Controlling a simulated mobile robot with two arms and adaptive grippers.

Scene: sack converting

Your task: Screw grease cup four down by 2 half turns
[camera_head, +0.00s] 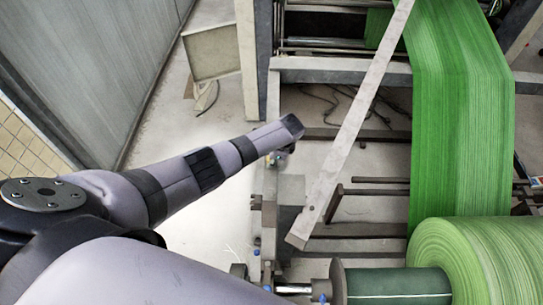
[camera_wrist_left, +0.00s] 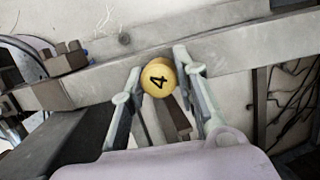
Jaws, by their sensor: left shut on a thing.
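Grease cup four is a round yellow cap (camera_wrist_left: 157,78) with a black 4 on its face, seen in the left wrist view. It sits by a grey machine beam, and the 4 looks tilted. My left gripper (camera_head: 281,157) is at the left side of the machine frame, at the end of my outstretched arm. In the left wrist view its two fingers stand on either side of the cap, shut on it. The cup is hard to make out in the head view, and its lower part is hidden. My right gripper is not in view.
A large green roll (camera_head: 480,262) and a green web (camera_head: 455,120) fill the right side. A long pale slanted bar (camera_head: 355,120) crosses just right of my left gripper. A grey beam (camera_wrist_left: 105,78) runs behind the cup. Bare floor (camera_head: 205,215) shows on the left.

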